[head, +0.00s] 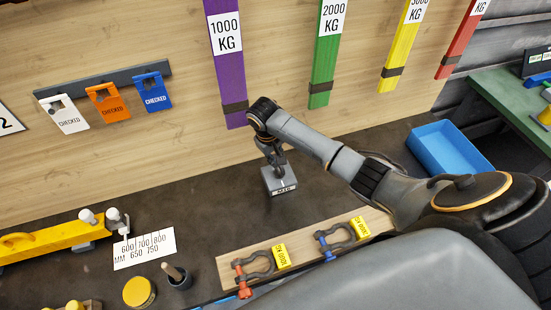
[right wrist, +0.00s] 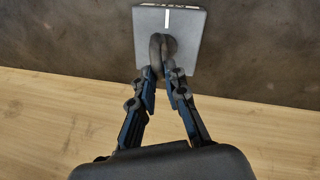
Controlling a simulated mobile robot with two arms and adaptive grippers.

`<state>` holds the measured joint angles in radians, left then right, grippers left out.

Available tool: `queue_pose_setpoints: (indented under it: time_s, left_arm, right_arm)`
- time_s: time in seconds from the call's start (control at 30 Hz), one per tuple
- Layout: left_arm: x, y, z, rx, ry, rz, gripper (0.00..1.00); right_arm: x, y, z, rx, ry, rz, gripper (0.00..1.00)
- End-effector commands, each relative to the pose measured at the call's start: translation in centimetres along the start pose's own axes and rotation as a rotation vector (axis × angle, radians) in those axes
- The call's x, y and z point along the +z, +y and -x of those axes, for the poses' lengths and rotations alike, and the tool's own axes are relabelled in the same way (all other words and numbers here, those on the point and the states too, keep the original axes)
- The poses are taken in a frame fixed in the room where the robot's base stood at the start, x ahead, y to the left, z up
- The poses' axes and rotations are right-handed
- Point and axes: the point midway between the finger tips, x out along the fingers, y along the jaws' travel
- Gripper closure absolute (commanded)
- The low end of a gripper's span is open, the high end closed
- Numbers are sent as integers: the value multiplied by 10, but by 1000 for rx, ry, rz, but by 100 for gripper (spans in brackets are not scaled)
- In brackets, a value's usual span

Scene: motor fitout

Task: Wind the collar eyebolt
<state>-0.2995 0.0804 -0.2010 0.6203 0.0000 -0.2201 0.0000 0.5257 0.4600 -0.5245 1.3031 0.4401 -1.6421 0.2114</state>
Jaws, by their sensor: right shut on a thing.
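The collar eyebolt (right wrist: 162,48) is a dark ring standing on a grey square block (right wrist: 190,22) in the right wrist view. The block (head: 281,184) also shows in the head view, on the dark bench, with a small label on its front edge. My right gripper (right wrist: 162,78) is shut on the near side of the eyebolt's ring, one finger on each side. In the head view my right gripper (head: 275,158) points down over the block and hides most of the eyebolt. My left gripper is not in view.
A wooden board (head: 225,266) with two shackles lies in front of the block. A yellow beam (head: 55,236), a scale card (head: 145,248) and a yellow tin (head: 139,292) are at left. A blue tray (head: 449,149) is at right. Coloured slings hang on the wall behind.

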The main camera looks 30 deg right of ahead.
Motion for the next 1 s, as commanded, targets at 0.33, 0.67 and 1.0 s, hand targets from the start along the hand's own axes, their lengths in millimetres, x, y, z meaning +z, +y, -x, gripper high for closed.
queue_pose_setpoints:
  time_s: [0.33, 0.67, 1.0]
  left_arm:
    - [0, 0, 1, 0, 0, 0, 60]
    - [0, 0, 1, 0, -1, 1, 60]
    - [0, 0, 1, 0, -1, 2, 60]
  right_arm:
    - [-5, 6, 4, 3, -28, -218, 100]
    - [-5, 7, 4, 4, -42, -293, 100]
    - [-5, 7, 4, 4, -43, -297, 100]
